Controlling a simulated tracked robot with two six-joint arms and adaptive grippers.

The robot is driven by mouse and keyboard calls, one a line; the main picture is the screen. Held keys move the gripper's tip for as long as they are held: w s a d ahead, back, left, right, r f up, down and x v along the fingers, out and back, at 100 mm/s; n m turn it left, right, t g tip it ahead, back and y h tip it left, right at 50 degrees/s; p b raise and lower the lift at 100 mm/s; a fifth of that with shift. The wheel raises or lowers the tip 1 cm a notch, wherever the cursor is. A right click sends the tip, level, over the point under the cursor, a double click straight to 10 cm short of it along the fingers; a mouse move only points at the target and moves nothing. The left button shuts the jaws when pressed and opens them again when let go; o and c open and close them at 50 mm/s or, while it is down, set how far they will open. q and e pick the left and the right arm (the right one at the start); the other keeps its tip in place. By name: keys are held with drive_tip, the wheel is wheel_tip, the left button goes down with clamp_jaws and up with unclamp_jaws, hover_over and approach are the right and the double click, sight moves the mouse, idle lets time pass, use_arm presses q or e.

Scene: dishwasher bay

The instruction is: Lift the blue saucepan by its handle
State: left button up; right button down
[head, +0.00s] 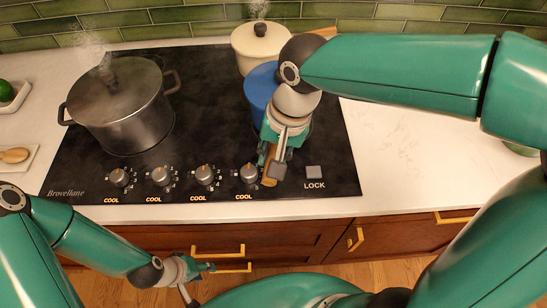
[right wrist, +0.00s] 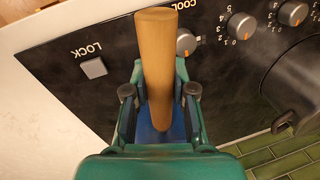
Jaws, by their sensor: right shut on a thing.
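The blue saucepan (head: 257,84) is at the right rear of the black cooktop in the head view, partly hidden by my right arm. Its light wooden handle (head: 269,175) points to the front edge. In the right wrist view the handle (right wrist: 155,45) runs between the fingers of my right gripper (right wrist: 160,95), which is shut on it. A strip of the blue pan (right wrist: 155,140) shows beyond. My left gripper (head: 203,268) is low in front of the drawers, away from the pan; its fingers are too small to read.
A steaming grey pot (head: 120,110) stands at the cooktop's left. A cream lidded pot (head: 262,45) is behind the blue saucepan. Several knobs (head: 204,175) and a LOCK button (head: 314,172) line the front. The white counter (head: 385,150) at right is mostly clear.

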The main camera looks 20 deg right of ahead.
wheel_tip(320, 180, up, 20)
drive_tip(key=p, duration=0.4)
drive_tip(key=shift+p, duration=0.35)
idle(1.0)
